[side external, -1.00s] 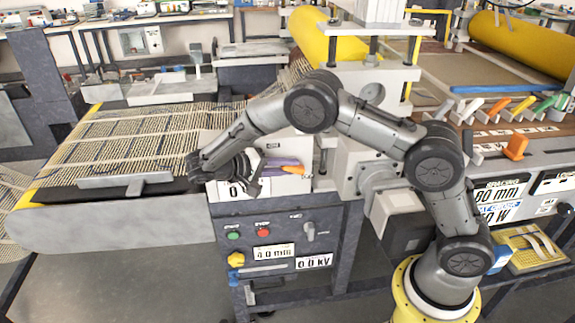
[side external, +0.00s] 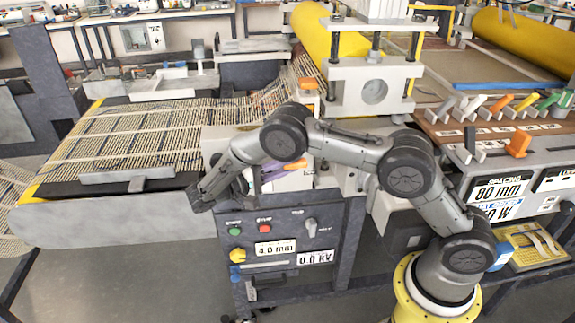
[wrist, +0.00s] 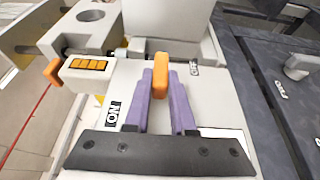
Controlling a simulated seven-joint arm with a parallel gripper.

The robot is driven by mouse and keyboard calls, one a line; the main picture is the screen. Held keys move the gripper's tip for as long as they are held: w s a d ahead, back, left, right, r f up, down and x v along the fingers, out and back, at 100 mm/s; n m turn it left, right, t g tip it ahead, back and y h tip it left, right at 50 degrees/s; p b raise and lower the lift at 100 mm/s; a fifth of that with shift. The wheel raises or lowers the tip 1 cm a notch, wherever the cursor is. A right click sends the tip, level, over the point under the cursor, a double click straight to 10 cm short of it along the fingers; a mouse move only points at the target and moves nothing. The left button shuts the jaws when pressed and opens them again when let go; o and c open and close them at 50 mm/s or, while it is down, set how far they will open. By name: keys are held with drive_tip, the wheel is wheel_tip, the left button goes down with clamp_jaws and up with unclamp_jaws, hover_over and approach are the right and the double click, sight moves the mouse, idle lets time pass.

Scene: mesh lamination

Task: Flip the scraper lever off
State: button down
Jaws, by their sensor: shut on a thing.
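The scraper lever is an orange handle (wrist: 160,75), seen between my purple fingers near the middle of the wrist view. It also shows as an orange piece in the side external view (side external: 295,165). My gripper (wrist: 160,88) is shut on this lever, one finger on each side; in the side external view its purple fingers (side external: 272,175) reach right from my wrist. An ON label (wrist: 113,115) lies left of the fingers, and a smaller label (wrist: 194,68) lies right of the lever, too small to read surely. The lever's base is partly hidden.
Another orange piece (wrist: 53,71) sticks out beside a block at the wrist view's upper left. The mesh conveyor (side external: 135,137) lies left. A control panel (side external: 285,240) with buttons and a knob stands below my gripper. Several coloured levers (side external: 520,105) stand at the right.

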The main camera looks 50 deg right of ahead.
drive_tip(key=c, duration=0.8)
unclamp_jaws()
drive_tip(key=shift+o, duration=0.2)
drive_tip(key=shift+r, duration=0.1)
drive_tip(key=shift+r, duration=0.3)
wheel_tip(320, 180, up, 2)
drive_tip(key=shift+r, duration=0.15)
drive_tip(key=shift+o, duration=0.3)
drive_tip(key=s+r, duration=0.5)
drive_tip(key=r, duration=0.1)
drive_tip(key=shift+s+a+r, duration=0.2)
drive_tip(key=shift+a+r, duration=0.1)
drive_tip(key=s+r, duration=0.1)
drive_tip(key=s, duration=0.1)
drive_tip(key=s+r, duration=0.1)
drive_tip(key=s, duration=0.2)
drive_tip(key=s+a+r, duration=0.1)
drive_tip(key=s, duration=0.2)
drive_tip(key=shift+s+r, duration=0.1)
drive_tip(key=shift+s, duration=0.05)
drive_tip(key=shift+c, duration=0.3)
drive_tip(key=shift+s, duration=0.15)
